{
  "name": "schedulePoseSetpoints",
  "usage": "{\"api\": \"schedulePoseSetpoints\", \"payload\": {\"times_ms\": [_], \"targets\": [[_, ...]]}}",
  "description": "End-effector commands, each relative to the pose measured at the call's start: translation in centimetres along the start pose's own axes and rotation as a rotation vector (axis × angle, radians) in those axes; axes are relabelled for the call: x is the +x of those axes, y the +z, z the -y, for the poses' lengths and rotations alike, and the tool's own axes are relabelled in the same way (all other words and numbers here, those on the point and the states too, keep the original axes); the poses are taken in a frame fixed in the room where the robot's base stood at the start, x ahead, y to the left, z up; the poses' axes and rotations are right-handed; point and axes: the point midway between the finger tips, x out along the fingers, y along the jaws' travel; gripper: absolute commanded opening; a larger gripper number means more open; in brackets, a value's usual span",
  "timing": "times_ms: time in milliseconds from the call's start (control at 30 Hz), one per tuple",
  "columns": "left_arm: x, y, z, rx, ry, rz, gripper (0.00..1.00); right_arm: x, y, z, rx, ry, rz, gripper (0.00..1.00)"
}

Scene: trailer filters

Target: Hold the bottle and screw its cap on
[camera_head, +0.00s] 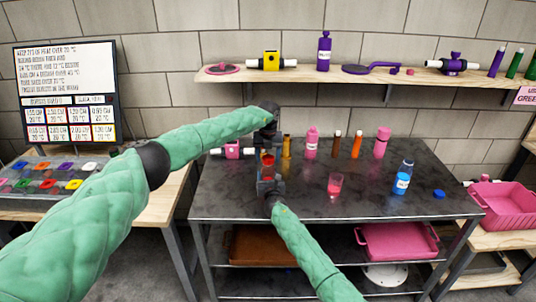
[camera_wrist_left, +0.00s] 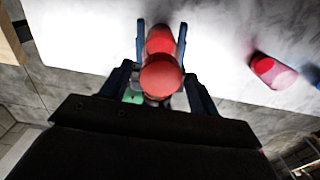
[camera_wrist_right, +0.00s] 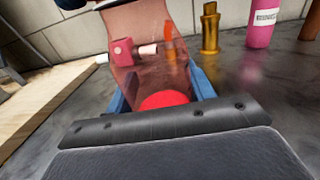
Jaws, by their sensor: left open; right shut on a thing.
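My right gripper (camera_head: 269,184) is shut on a see-through reddish vessel (camera_head: 267,164) and holds it upright near the table's front left; red shows low inside it in the right wrist view (camera_wrist_right: 160,98). My left gripper (camera_head: 264,134) is open just above the vessel. In the left wrist view the left fingers (camera_wrist_left: 161,27) stand on either side of red round shapes (camera_wrist_left: 161,78); I cannot tell whether they touch. A clear bottle with a blue label (camera_head: 402,179) stands at the table's right. A blue cap (camera_head: 439,194) lies to its right.
A gold bottle (camera_head: 286,148), a pink bottle (camera_head: 311,144) and other containers line the back. A pink valve-like part (camera_head: 232,150) lies back left.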

Motion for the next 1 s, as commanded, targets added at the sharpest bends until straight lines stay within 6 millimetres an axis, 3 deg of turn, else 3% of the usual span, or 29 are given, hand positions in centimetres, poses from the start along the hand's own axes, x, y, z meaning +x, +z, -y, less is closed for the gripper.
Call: {"api": "schedulePoseSetpoints", "payload": {"times_ms": [100,333,633,1000], "targets": [[-0.03,0.0,0.02,0.0,0.0,0.0,0.59,-0.01,-0.05,0.01,0.0,0.0,0.0,0.0],[-0.05,0.01,0.01,0.0,0.0,0.0,0.16,-0.01,-0.05,0.02,0.0,0.0,0.0,0.0],[-0.06,0.03,-0.04,0.093,0.001,0.001,0.15,-0.01,-0.05,0.05,0.0,-0.001,-0.001,0.0],[-0.06,0.09,-0.08,0.602,0.002,0.002,0.15,-0.01,-0.06,0.08,0.0,-0.001,-0.001,0.0]]}}
